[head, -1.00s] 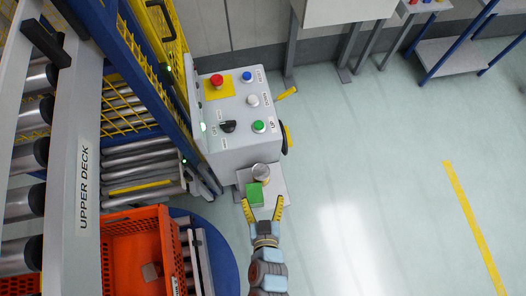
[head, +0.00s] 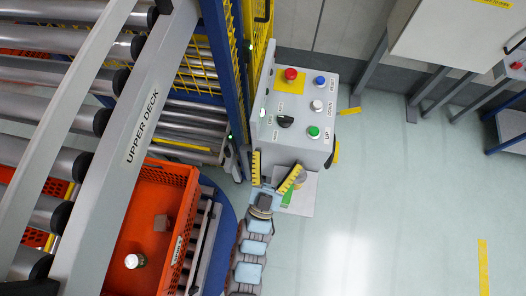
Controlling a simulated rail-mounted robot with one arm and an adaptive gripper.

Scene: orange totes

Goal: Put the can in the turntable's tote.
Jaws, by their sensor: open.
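The can (head: 301,177) is a small light cylinder, mostly hidden behind my gripper's right finger. It stands on a small grey shelf (head: 303,203) below the control box. My gripper (head: 274,172) is open, with its yellow fingers spread, and partly overlaps the shelf's left side in the head view. I cannot tell whether a finger touches the can. The turntable's orange tote (head: 190,178) stands at lower left, on the blue turntable (head: 225,205).
A green block (head: 287,198) is on the shelf by the can, partly covered by my finger. The grey control box (head: 302,110) with buttons stands just behind. The upper deck (head: 140,125) and blue frame post are to the left. Open floor lies to the right.

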